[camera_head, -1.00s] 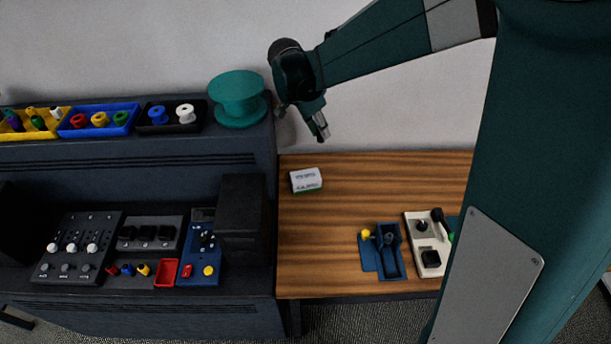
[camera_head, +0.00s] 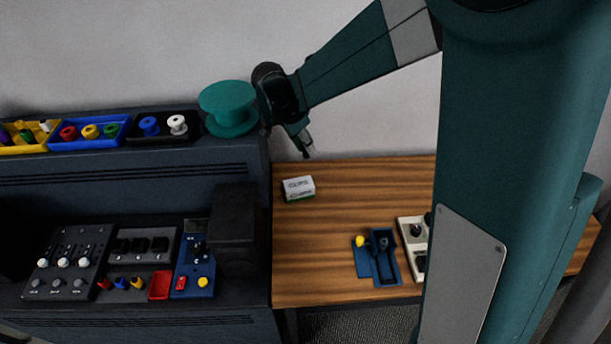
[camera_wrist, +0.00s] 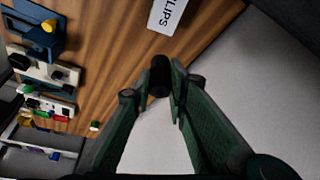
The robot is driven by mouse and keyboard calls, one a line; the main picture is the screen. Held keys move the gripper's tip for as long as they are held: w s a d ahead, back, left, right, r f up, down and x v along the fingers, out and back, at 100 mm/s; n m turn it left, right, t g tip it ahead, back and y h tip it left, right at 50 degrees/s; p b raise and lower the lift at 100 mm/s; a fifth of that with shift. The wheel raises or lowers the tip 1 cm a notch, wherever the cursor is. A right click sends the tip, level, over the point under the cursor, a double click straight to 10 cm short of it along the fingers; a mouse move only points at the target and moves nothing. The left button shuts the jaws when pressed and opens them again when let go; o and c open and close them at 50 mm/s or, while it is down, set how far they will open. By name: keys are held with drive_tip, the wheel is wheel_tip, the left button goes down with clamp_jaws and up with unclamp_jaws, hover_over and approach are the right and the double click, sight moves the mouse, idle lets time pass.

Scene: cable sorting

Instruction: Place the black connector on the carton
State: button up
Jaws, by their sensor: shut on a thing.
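The carton, a small white and green box marked "CLIPS" (camera_head: 298,188), lies on the wooden table near its back left corner. It also shows at the top of the wrist view (camera_wrist: 167,14). My gripper (camera_head: 306,150) is above and slightly behind the carton in the head view, pointing down and apart from it. In the wrist view my gripper (camera_wrist: 163,95) is shut on a dark cylindrical piece, the black connector (camera_wrist: 160,76), held between the fingertips. The connector is too small to make out in the head view.
A teal spool (camera_head: 229,108) stands on the shelf close to my wrist. A black box (camera_head: 237,230) stands on the console left of the table. A blue joystick unit (camera_head: 377,260) and a white switch panel (camera_head: 409,228) sit on the table. Wood right of the carton is clear.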

wheel_tip(320, 180, down, 10)
drive_tip(key=shift+f, duration=0.15)
idle(0.3)
drive_tip(key=shift+f, duration=0.1)
drive_tip(key=shift+f, duration=1.9)
drive_tip(key=shift+f, duration=0.15)
drive_tip(key=o, duration=0.5)
drive_tip(key=shift+b, duration=0.3)
drive_tip(key=o, duration=0.4)
drive_tip(key=shift+v, duration=6.1)
